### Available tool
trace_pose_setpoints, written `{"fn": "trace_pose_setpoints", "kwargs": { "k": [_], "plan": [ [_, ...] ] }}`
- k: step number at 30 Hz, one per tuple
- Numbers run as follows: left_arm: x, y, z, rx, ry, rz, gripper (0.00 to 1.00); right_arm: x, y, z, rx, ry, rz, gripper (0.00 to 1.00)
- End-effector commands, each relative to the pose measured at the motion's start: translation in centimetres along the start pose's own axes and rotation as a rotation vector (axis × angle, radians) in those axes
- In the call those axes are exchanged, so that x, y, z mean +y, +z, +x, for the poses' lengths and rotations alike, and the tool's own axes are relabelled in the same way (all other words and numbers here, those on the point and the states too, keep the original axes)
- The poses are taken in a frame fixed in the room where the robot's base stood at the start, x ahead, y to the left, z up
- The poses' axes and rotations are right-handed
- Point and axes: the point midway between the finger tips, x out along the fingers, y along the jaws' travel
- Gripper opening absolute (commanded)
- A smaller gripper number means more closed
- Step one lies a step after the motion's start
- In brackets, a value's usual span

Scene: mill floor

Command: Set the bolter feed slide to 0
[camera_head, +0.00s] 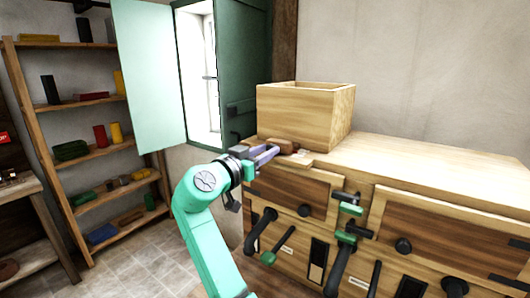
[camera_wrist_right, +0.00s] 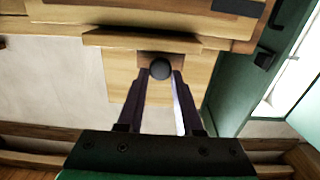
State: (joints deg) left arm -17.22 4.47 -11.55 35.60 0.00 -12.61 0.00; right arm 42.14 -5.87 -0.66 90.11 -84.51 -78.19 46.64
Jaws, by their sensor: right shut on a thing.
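The bolter is the pale wooden cabinet (camera_head: 440,165) with an open box-shaped hopper (camera_head: 303,118) on its top left. A small brown wooden piece (camera_head: 284,145), which looks like the feed slide, sits at the hopper's foot. My right gripper (camera_head: 272,153) reaches to it from the left. In the wrist view a dark round knob (camera_wrist_right: 160,68) on a wooden piece lies between the fingertips of my right gripper (camera_wrist_right: 161,78), which is shut on it. A small pale label lies beside the slide; its marks are too small to read. My left gripper does not show.
A green shutter (camera_head: 243,70) and a window stand behind. A shelf (camera_head: 85,101) with coloured goods stands at left; tiled floor between is clear.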

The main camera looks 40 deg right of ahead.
Motion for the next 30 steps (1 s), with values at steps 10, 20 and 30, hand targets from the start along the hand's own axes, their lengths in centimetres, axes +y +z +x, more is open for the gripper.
{"fn": "trace_pose_setpoints", "kwargs": {
  "k": [10,20,30],
  "plan": [
    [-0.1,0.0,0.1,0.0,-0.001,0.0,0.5,0.0,0.6,0.1,-0.014,0.004,-0.006,0.0],
    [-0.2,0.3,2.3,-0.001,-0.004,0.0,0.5,0.1,1.0,3.6,-0.011,0.007,-0.003,0.0],
    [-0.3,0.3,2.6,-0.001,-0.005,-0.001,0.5,0.1,0.4,5.6,-0.01,0.004,-0.003,0.0]
  ]
}}
